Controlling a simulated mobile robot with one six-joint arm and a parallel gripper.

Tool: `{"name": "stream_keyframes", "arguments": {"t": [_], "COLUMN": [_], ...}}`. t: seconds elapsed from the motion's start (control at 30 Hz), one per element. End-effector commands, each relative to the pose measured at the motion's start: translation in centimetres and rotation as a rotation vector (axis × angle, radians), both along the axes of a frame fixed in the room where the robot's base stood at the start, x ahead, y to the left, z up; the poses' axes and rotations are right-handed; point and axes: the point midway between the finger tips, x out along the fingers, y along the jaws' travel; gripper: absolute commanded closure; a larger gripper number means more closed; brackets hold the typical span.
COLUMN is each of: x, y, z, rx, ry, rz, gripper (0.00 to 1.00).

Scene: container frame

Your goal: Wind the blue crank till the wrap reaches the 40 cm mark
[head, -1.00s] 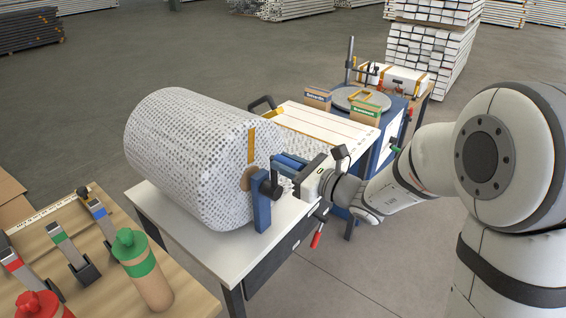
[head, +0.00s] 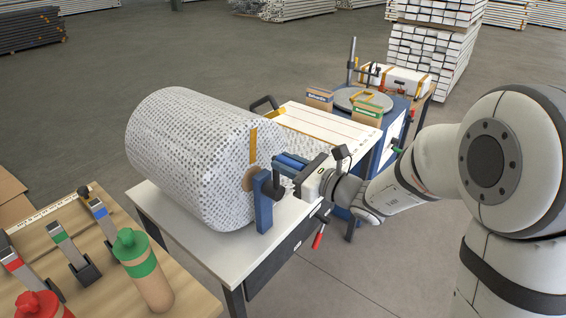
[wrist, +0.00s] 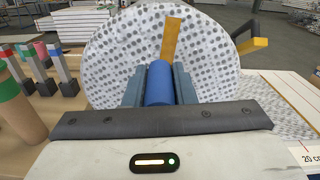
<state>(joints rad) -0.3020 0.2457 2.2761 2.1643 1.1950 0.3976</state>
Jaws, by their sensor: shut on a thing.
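The large roll of dotted wrap (head: 190,150) lies on its side on the white-topped table, in a blue stand (head: 263,205). My gripper (head: 290,163) is at the near end of the roll, shut on the blue crank handle (wrist: 159,84). In the wrist view the handle lies between my two fingers (wrist: 160,86), with the roll's end face (wrist: 115,60) behind it. A strip of wrap (head: 300,146) runs out to the right of the roll, beside a white board. A "20 cm" label (wrist: 311,160) shows at the wrist view's right edge; the 40 cm mark is not readable.
A red-handled lever (head: 318,236) hangs under the table's edge.

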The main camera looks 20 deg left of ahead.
Motion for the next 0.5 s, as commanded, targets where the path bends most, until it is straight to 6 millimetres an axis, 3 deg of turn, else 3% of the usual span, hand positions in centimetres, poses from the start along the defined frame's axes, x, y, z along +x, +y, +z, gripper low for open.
{"name": "stream_keyframes", "arguments": {"t": [0.5], "x": [-0.86], "y": [0.11], "z": [-1.37], "rx": [-0.056], "ry": [-0.114], "rz": [-0.008], "gripper": [1.0]}}
